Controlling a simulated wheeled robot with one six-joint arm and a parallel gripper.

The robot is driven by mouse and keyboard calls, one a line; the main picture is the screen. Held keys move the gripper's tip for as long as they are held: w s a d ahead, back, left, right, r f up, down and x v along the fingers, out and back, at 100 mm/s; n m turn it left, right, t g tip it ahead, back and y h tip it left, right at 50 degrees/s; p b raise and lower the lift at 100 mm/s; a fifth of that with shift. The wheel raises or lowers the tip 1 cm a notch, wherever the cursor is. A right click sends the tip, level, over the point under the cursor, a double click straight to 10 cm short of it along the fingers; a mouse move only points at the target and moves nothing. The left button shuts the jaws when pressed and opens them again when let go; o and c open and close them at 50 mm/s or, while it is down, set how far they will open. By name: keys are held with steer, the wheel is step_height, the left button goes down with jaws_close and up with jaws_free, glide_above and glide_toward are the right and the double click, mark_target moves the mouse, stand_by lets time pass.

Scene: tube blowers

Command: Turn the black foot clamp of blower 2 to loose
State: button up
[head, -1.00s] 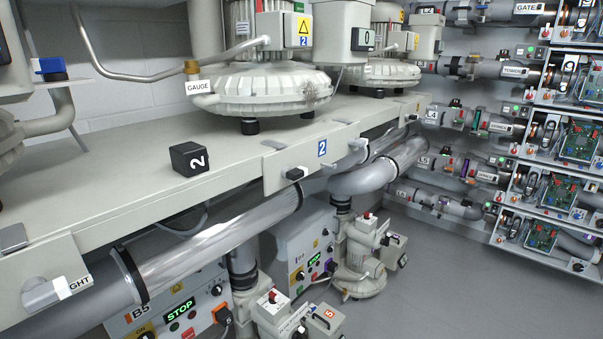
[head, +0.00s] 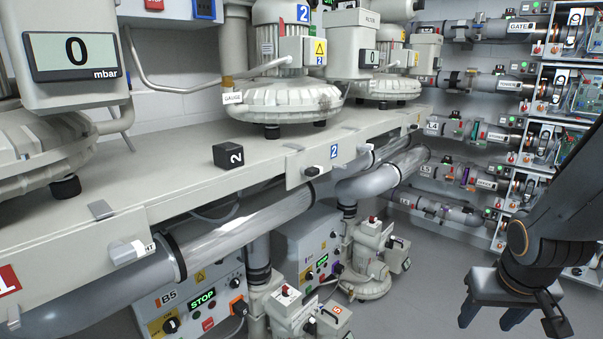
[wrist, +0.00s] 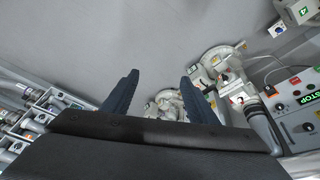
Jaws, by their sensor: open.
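Blower 2 (head: 285,95) is a pale ribbed casing on the long bench, with a blue 2 on its box. Dark round feet (head: 272,131) show under it. A plate (head: 325,167) with a blue 2 sits on the bench's front edge and carries a black handle (head: 312,171), which looks like the clamp; I cannot read its setting. My gripper (head: 512,318) hangs at the lower right, open and empty, well apart from the plate. In the wrist view my open fingers (wrist: 158,82) point over grey floor.
A clear pipe (head: 235,228) runs below. Racks (head: 560,95) stand at right.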

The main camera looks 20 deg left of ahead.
steer(key=w+a+r+n+t+y, duration=0.1)
steer(key=w+a+r+t, duration=0.1)
steer(key=w, duration=0.4)
steer(key=w+a+r+n+t+y, duration=0.1)
steer(key=w+a+r+t, duration=0.15)
steer(key=w, duration=0.25)
steer(key=n+g+y+p, duration=0.25)
steer(key=n+y, duration=0.75)
steer(key=y, duration=0.5)
glide_toward(317, 171)
steer(key=a+t, duration=0.1)
steer(key=a, duration=0.1)
steer(key=p+x, duration=0.3)
steer(key=x, duration=0.4)
steer(key=shift+w+f, duration=0.2)
steer(key=c, duration=1.1)
steer(key=shift+o, duration=0.2)
